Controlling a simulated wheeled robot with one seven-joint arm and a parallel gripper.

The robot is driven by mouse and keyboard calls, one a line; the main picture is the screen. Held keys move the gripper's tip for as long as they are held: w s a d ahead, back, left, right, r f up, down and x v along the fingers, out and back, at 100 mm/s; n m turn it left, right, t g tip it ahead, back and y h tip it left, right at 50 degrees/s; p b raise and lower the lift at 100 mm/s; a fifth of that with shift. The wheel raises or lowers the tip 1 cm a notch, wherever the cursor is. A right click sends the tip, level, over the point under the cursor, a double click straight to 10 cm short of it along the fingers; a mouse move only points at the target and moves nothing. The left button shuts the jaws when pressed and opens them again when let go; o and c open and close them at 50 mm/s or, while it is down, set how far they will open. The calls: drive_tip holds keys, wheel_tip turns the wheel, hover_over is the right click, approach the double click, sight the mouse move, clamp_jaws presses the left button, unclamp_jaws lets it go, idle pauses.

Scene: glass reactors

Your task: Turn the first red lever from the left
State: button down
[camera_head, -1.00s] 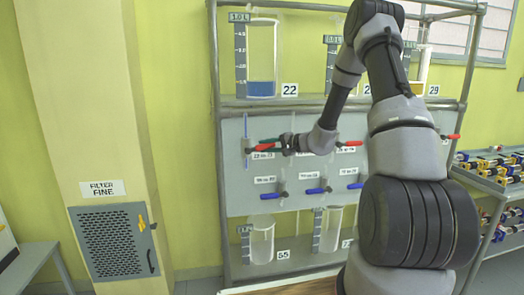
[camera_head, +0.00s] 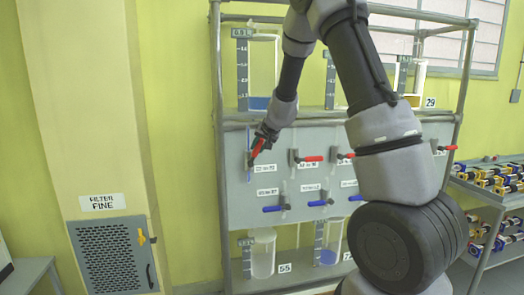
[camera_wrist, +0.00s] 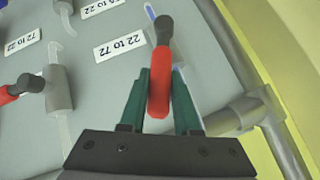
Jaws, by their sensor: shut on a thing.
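The first red lever from the left (camera_head: 257,148) sits on the upper row of the grey panel, tilted up to the right. In the wrist view the red lever (camera_wrist: 159,88) stands between the two green fingers of my gripper (camera_wrist: 158,78), which is shut on it. Its dark pivot end shows beyond the fingers, beside a "22 to 72" label (camera_wrist: 119,44). In the head view my gripper (camera_head: 263,138) is at the lever, its fingers mostly hidden. Above it a glass vessel (camera_head: 263,65) holds a little blue liquid.
Further red levers (camera_head: 312,158) lie to the right, and blue levers (camera_head: 273,208) sit in the row below. Two lower vessels show; the right one (camera_head: 329,243) has blue liquid at its bottom. A metal frame post (camera_head: 219,150) stands close left of the lever.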

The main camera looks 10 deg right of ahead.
drive_tip(key=shift+a+r+n+h, duration=0.15)
drive_tip(key=shift+a+n+h, duration=0.2)
drive_tip(key=shift+a+h, duration=0.3)
drive_tip(key=shift+a+r+n+h, duration=0.15)
drive_tip(key=shift+a+n+h, duration=0.25)
drive_tip(key=shift+h, duration=0.35)
drive_tip(key=shift+a+h, duration=0.3)
drive_tip(key=c, duration=0.6)
unclamp_jaws()
drive_tip(key=v, duration=1)
drive_tip(key=shift+s+r, duration=0.2)
drive_tip(key=shift+s, duration=0.15)
